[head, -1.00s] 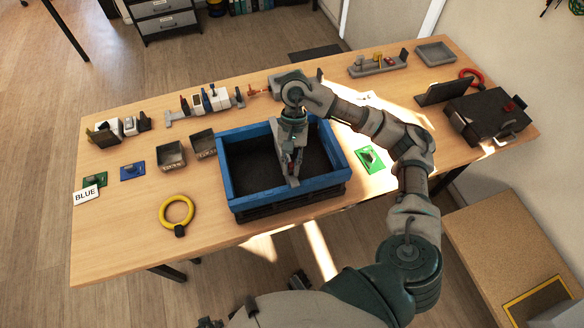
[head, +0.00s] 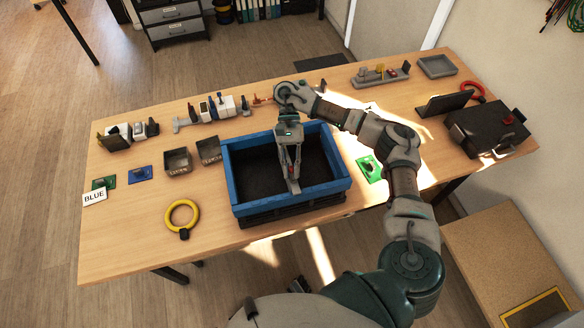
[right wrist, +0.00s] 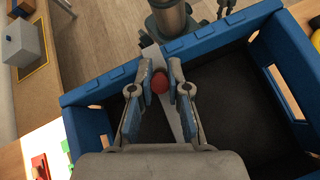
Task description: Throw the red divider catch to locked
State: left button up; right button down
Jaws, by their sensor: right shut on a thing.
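The red catch (right wrist: 159,80) shows in the right wrist view as a small rounded knob between my right fingertips. It sits over a light grey divider strip (right wrist: 187,122) in the blue crate (head: 230,182). In the head view the divider's near end (head: 293,187) shows just below the fingers. My right gripper (head: 290,168) reaches down into the crate and is shut on the red catch, with a finger on each side. The fingers hide much of the catch, and I cannot read its locked or unlocked position. My left gripper is not in view.
The crate stands on a wooden table (head: 130,235). A yellow ring (head: 170,216) and two small grey trays (head: 177,161) lie left of it. A green plate (head: 368,171) lies right of it. A dark box (head: 485,132) stands at the far right.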

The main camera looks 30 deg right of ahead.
jog(key=shift+f, duration=0.1)
jog(key=c, duration=1.1)
grip_release()
jog(key=shift+w+d, duration=0.1)
jog(key=shift+v, duration=3.75)
jog(key=shift+d, duration=0.1)
